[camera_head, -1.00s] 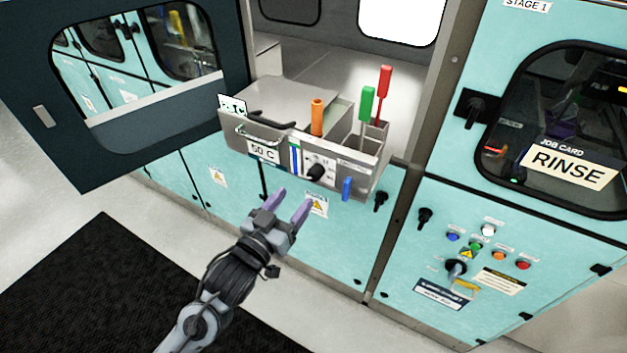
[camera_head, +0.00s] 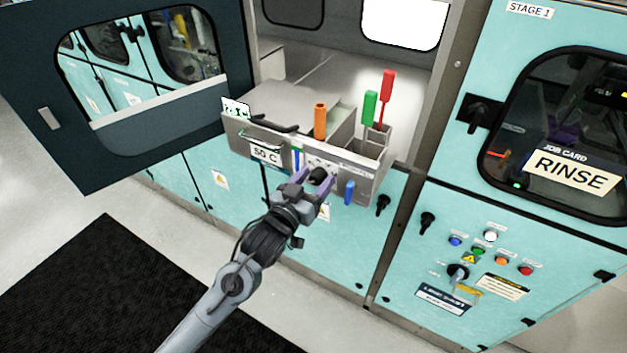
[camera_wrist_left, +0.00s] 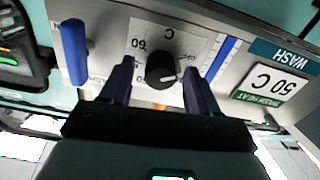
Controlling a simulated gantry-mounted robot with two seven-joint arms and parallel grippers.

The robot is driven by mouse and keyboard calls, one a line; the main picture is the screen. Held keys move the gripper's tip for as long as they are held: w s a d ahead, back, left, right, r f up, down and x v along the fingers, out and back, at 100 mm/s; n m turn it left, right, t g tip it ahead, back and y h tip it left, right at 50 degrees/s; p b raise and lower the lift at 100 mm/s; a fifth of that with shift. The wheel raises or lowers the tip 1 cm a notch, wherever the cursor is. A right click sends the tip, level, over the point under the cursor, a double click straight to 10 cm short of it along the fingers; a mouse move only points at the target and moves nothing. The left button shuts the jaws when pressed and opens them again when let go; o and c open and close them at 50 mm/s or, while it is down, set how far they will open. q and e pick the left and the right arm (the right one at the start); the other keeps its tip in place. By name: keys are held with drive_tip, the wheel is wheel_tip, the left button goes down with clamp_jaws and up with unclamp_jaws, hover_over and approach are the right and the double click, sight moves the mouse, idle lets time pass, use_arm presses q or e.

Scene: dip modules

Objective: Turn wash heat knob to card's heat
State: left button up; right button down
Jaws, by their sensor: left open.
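The black wash heat knob (camera_head: 319,174) sits on the front of the grey tray box. It also shows in the left wrist view (camera_wrist_left: 160,68), upside down, on a white dial with printed numbers, with a white pointer mark. A card (camera_head: 266,153) to its left on the same front reads "50 C"; the card shows in the wrist view (camera_wrist_left: 269,87) too, under a "WASH" heading. My left gripper (camera_head: 314,178) is open, its two purple fingers on either side of the knob. Whether they touch it I cannot tell. My right gripper is not in view.
A blue handle (camera_head: 349,192) stands right of the knob. Orange (camera_head: 320,121), green (camera_head: 369,108) and red (camera_head: 387,88) handles rise from the box. An open dark door (camera_head: 45,150) is at the left. A "RINSE" card (camera_head: 571,172) hangs on the right cabinet.

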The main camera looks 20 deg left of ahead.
use_arm(q)
drive_tip(key=c, duration=1)
drive_tip(key=shift+c, duration=0.2)
